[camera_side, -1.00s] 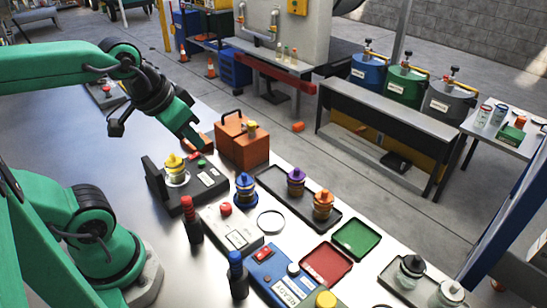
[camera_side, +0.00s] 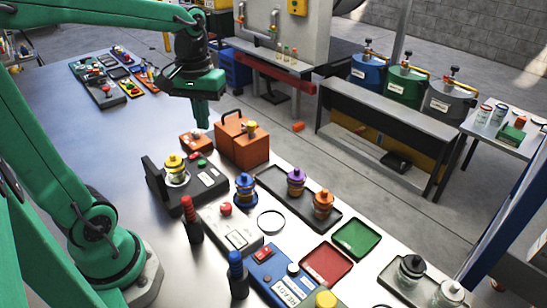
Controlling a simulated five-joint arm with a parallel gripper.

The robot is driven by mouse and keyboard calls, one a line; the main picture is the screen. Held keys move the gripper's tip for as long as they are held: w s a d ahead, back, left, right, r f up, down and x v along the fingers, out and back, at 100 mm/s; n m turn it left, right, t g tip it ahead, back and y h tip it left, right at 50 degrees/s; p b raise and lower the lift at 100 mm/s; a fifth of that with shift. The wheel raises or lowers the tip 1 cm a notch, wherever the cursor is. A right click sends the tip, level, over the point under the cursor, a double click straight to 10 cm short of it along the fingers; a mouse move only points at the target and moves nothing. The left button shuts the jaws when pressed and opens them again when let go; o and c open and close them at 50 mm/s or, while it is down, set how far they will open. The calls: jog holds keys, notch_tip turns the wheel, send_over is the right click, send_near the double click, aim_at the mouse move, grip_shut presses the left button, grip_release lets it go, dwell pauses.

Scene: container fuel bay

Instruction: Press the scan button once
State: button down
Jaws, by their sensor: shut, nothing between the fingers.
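My gripper (camera_side: 201,124) points straight down, its fingers closed and empty. It hangs over a small orange block (camera_side: 190,142) on the table, and I cannot tell the exact gap. Just in front is a dark device (camera_side: 205,184) holding a yellow-capped jar (camera_side: 175,168), with a green button (camera_side: 201,163) on top. A grey box (camera_side: 240,235) with a red button (camera_side: 225,209) stands nearer the camera. No readable label shows which one is the scan button. The gripper is apart from both the green and the red button.
An orange toolbox (camera_side: 243,147) with a handle stands right beside the gripper. A blue-capped jar (camera_side: 245,188), a black tray (camera_side: 270,180) with capped jars, and red and blue bottles stand nearby.

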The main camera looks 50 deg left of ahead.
jog(key=w+a+f+n+g+h, duration=0.1)
jog(key=w+a+f+n+g, duration=0.3)
jog(key=a, duration=0.3)
jog(key=n+g+h, duration=0.2)
jog(key=n+h, duration=0.1)
jog(key=n, duration=0.3)
send_over(202, 160)
jog(key=shift+f, duration=2.55)
jog(key=shift+d+f, duration=0.1)
jog(key=shift+f, duration=4.3)
